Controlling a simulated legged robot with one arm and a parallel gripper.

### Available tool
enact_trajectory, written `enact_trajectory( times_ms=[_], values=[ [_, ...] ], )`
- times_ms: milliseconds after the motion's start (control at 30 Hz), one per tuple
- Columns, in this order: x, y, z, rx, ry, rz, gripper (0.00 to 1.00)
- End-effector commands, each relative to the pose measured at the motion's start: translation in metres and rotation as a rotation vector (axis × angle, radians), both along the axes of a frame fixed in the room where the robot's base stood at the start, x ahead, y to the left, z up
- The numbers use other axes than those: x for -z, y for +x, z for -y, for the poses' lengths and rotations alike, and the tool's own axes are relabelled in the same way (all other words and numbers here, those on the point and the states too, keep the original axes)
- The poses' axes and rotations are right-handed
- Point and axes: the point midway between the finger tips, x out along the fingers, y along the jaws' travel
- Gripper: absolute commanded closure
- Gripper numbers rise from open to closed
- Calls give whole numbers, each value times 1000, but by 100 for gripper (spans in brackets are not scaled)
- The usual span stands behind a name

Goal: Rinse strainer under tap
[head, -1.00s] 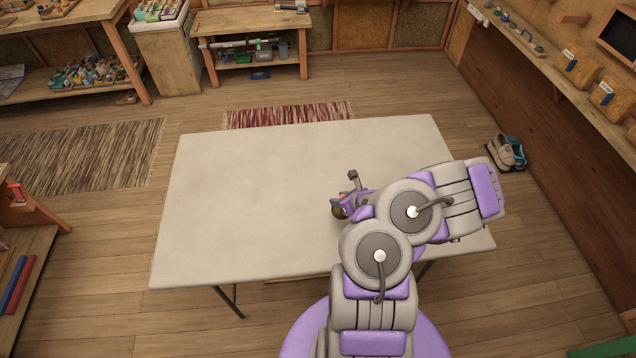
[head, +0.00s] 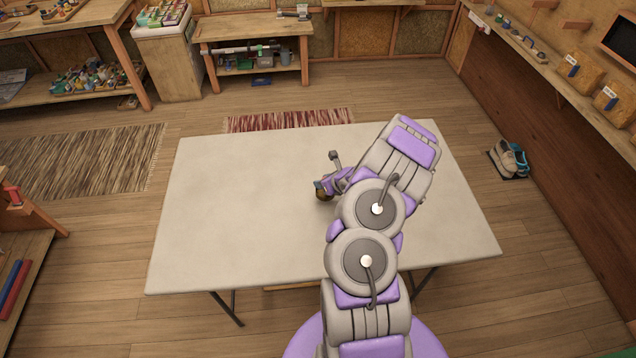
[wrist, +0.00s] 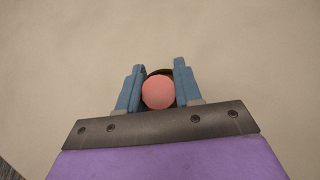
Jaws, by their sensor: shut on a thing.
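My gripper (head: 325,188) is over the table, left of my arm links in the head view. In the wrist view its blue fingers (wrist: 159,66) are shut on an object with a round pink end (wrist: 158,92). A dark brownish curved part shows behind the pink end, between the fingertips. In the head view a small brown rounded part (head: 322,194) shows at the gripper; I cannot tell whether the held object is the strainer. No tap can be made out in either view.
The pale table (head: 230,210) is bare around my gripper, with free room to the left. A striped red rug (head: 288,119) lies behind it. A low bench (head: 250,30) with tools stands at the back. Shoes (head: 509,158) lie on the floor at right.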

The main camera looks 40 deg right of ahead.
Motion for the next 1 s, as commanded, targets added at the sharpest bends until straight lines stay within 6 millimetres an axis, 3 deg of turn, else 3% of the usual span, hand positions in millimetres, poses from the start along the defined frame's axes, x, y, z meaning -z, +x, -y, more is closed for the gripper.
enact_trajectory(
  times_ms=[200,467,633,933,967,1000],
  values=[
    [3,24,2,-3,-2,0,98],
    [4,38,3,-5,-1,2,98],
    [34,34,3,-1,3,-3,98],
    [39,36,2,-2,2,1,98],
    [39,36,2,-2,2,1,64],
    [39,36,2,-2,2,1,60]
  ],
)
